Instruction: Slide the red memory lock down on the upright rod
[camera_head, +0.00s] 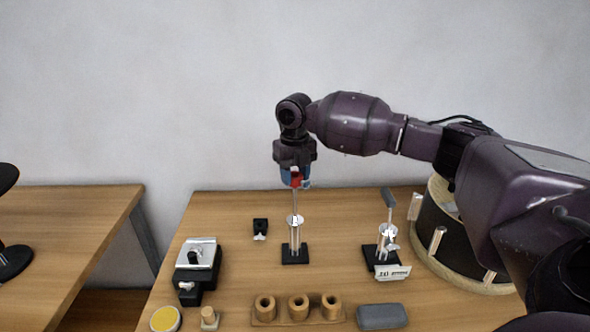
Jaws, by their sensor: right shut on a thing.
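The red memory lock (296,179) is at the top of the upright rod (295,204). The rod rises from a wider silver tube on a black square base (295,256) near the middle of the table. My right gripper (296,174) points down over the rod's top and is shut on the red lock. Its fingers hide part of the lock and the rod's tip. My left gripper is not in view.
A second stand (383,258) with a label is to the right, beside a drum (440,235). A silver-topped black block (197,256), a small black piece (260,227), a wooden holder with three rings (297,310) and a grey case (382,316) are also on the table.

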